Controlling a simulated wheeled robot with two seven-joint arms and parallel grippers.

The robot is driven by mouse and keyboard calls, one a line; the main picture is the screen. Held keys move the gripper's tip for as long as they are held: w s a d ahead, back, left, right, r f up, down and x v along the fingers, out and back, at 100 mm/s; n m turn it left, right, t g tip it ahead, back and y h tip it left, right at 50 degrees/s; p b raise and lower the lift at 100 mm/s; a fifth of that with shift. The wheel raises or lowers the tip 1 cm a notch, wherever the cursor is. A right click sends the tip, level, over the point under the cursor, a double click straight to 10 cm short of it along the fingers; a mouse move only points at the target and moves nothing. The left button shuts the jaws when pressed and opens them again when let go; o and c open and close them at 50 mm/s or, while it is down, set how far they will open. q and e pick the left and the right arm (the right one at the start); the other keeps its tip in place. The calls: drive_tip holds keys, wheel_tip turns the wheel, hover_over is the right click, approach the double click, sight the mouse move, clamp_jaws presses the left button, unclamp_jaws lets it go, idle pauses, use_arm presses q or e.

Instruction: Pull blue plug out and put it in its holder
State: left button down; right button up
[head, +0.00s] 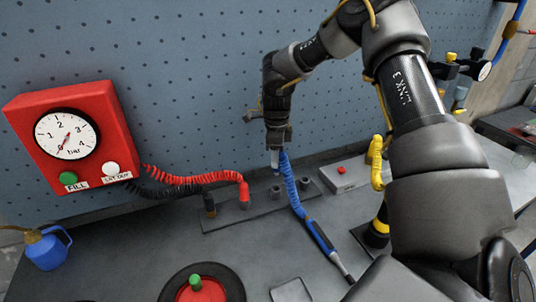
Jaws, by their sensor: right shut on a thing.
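My right gripper (277,146) points down in front of the pegboard and is shut on the blue plug (275,160). Only the plug's pale blue lower end shows below the fingers. A blue coiled hose (291,185) runs from beside the fingers down to a blue tool handle (321,238) on the bench. A dark plate (255,210) on the bench carries short grey sockets, one (275,191) below the plug and another (305,184) to its right. The plug's end appears above the socket, with a gap in the picture. My left gripper is not in view.
On the plate, a red plug (244,194) and a black plug (209,204) stand at the left with coiled hoses to a red gauge box (105,120). A grey box with a red button (343,174) stands right. A blue oil can (46,248) sits far left.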

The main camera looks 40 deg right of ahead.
drive_tip(key=shift+s+f, duration=0.1)
drive_tip(key=shift+s, duration=0.05)
drive_tip(key=shift+f, duration=0.1)
drive_tip(key=shift+f+b, duration=0.85)
drive_tip(key=shift+f, duration=0.4)
drive_tip(key=shift+f+b, duration=0.45)
drive_tip(key=shift+f, duration=0.6)
drive_tip(key=shift+b, duration=0.3)
drive_tip(key=shift+f+b, duration=1.5)
drive_tip(key=shift+b, duration=0.1)
drive_tip(key=o, duration=1.1)
